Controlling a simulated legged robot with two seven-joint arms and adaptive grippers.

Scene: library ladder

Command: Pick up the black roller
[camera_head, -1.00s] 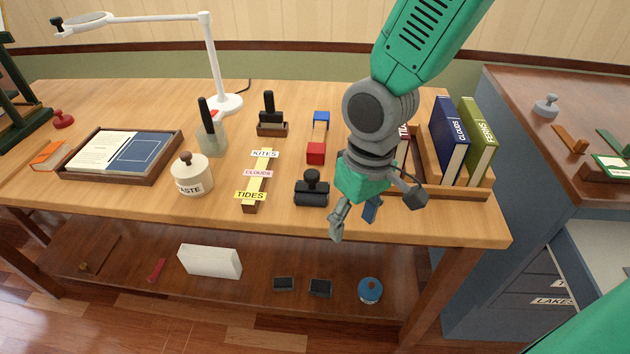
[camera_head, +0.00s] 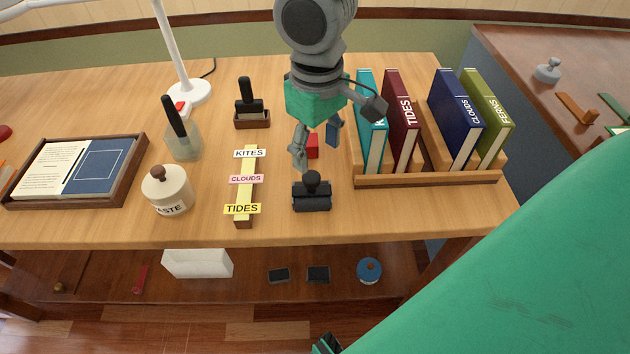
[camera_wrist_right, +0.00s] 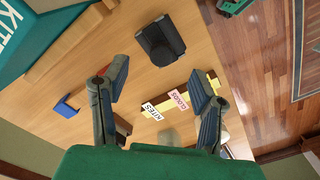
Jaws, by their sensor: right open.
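The black roller (camera_head: 311,192) stands near the front edge of the wooden table, its dark knob upright above a wide black body. In the right wrist view the black roller (camera_wrist_right: 160,42) shows beyond the fingertips, above the middle of the picture. My right gripper (camera_head: 316,148) hangs just behind and above the roller in the head view. Its fingers are spread, with nothing between them; the right wrist view shows the open gripper (camera_wrist_right: 158,82) too. The gripper partly hides a red and blue block (camera_head: 312,146).
A label strip (camera_head: 246,180) lies left of the roller. A paste jar (camera_head: 167,189) stands farther left. A book rack (camera_head: 430,180) holding several books is close on the right. A brush in a stand (camera_head: 251,110) is behind. The table's front edge is clear.

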